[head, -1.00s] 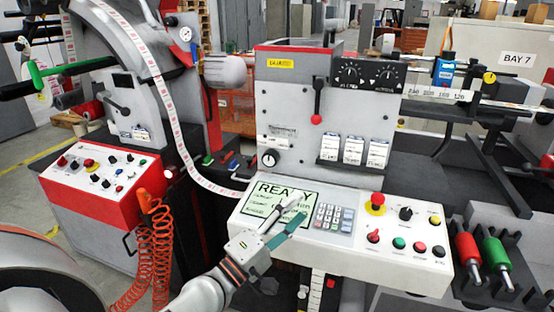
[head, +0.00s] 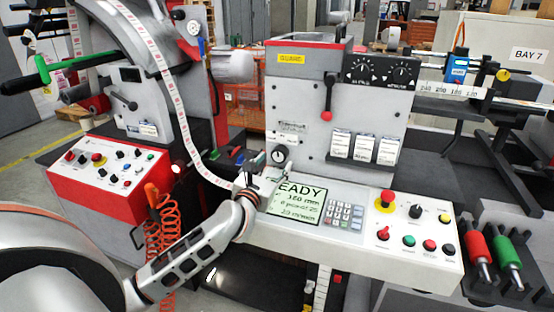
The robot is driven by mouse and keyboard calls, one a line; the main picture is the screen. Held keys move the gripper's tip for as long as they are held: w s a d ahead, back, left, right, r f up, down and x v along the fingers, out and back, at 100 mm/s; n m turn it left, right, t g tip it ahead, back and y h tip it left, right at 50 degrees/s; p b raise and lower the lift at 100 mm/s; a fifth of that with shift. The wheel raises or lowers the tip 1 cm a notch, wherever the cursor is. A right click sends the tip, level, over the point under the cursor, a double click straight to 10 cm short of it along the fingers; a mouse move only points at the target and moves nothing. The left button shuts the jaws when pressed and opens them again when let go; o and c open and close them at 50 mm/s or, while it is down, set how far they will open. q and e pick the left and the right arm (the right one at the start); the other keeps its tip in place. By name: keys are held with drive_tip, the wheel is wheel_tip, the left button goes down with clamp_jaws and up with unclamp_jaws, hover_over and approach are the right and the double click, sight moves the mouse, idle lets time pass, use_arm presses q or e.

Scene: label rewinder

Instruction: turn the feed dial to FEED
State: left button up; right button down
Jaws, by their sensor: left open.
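My left gripper (head: 272,178) is open and empty at the upper left edge of the display, just below a round dark dial (head: 279,155) low on the grey machine face. Its fingers point up toward this dial; I cannot tell whether they touch it. The dial's markings are too small to read, so I cannot tell its setting or confirm that it is the feed dial. A black knob (head: 416,211) and a red knob (head: 383,233) sit on the sloped white panel to the right, their labels also unreadable. My right gripper is out of view.
The display (head: 297,203) reads "EADY", its left part covered by my gripper. A keypad (head: 344,216) and a red emergency button (head: 385,200) lie to its right. A red-knobbed lever (head: 328,98) juts out above. The label web (head: 182,120) curves down close to my left arm.

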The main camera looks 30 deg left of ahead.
sight(278, 157)
use_arm(q)
drive_tip(key=shift+x, duration=1.65)
drive_tip(key=c, duration=1.1)
